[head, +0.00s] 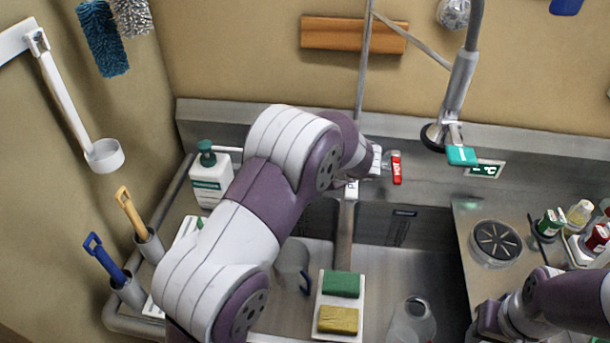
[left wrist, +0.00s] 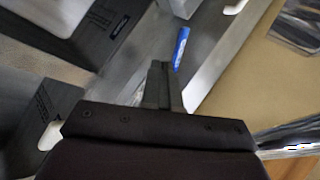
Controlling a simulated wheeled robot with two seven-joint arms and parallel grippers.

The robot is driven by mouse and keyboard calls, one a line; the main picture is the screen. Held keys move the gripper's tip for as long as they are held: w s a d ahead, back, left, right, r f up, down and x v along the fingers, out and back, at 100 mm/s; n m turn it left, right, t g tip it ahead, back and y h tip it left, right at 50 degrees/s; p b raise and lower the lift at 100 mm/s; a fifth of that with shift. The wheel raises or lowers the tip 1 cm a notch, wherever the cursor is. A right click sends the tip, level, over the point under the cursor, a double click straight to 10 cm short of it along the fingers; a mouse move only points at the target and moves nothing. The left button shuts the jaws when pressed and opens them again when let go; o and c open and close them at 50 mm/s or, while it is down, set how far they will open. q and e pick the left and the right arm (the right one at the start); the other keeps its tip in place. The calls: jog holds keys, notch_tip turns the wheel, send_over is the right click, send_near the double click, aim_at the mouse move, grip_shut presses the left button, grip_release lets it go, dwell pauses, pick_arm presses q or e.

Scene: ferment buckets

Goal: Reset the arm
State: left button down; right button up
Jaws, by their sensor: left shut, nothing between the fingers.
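My left arm (head: 260,215) reaches up across the sink, and its wrist ends near the back wall beside the red HOT tag (head: 396,167). In the head view its gripper is hidden behind the wrist. In the left wrist view the dark fingers of my left gripper (left wrist: 162,85) are together and empty. A blue tag (left wrist: 181,47) shows just past the fingertips; I cannot tell whether they touch it. My right arm (head: 560,300) is at the lower right, and its gripper is not in view.
A sponge tray (head: 326,300) holds a green sponge (head: 341,284) and a yellow sponge (head: 338,320). A clear jug (head: 411,322) stands in the sink. A white bottle (head: 208,180) and brush holders (head: 128,290) stand left. A spray hose (head: 462,85) hangs above the sink. Small bottles (head: 550,224) stand right.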

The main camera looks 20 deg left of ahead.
pick_arm(q)
jog(key=s+d+f+g+h, duration=0.2)
jog(key=s, duration=0.4)
jog(key=s+d+f+g+h, duration=0.1)
jog(key=s+d+f+h, duration=0.15)
jog(key=s, duration=0.35)
jog(key=s+r+n+h, duration=0.1)
jog(key=s+r+n, duration=0.1)
jog(key=s, duration=0.5)
jog(key=s+d+r+n+h, duration=0.1)
jog(key=s+n+h, duration=0.1)
jog(key=s+n, duration=0.2)
jog(key=s, duration=0.3)
jog(key=shift+s+r+g, duration=0.2)
jog(key=shift+r+g, duration=0.2)
pick_arm(e)
jog(key=shift+s+d+f, duration=0.15)
jog(key=shift+d, duration=0.1)
pick_arm(q)
jog(key=shift+s, duration=0.15)
pick_arm(e)
jog(key=shift+s, duration=0.15)
